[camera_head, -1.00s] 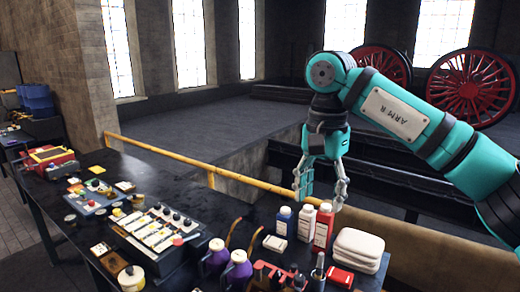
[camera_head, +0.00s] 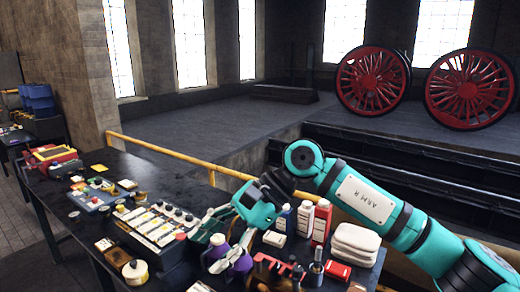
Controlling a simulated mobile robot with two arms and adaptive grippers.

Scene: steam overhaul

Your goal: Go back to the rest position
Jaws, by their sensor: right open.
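My right arm (camera_head: 365,200), teal and labelled ARM R, comes in from the right, low over the black table (camera_head: 120,165). My right gripper (camera_head: 203,253) is open, pointing left and down, its silver fingers spread. Nothing shows between them. It is in front of or over the purple bottles (camera_head: 241,262), which it partly hides; I cannot tell whether it touches them. My left gripper is not in view.
A dark panel with white keys (camera_head: 155,228) lies left of the gripper. Red-and-white bottles (camera_head: 321,222), folded white cloths (camera_head: 355,242) and a red box (camera_head: 337,270) stand near the forearm. A yellow rail (camera_head: 165,150) runs behind the table. Red wheels (camera_head: 373,80) stand far back.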

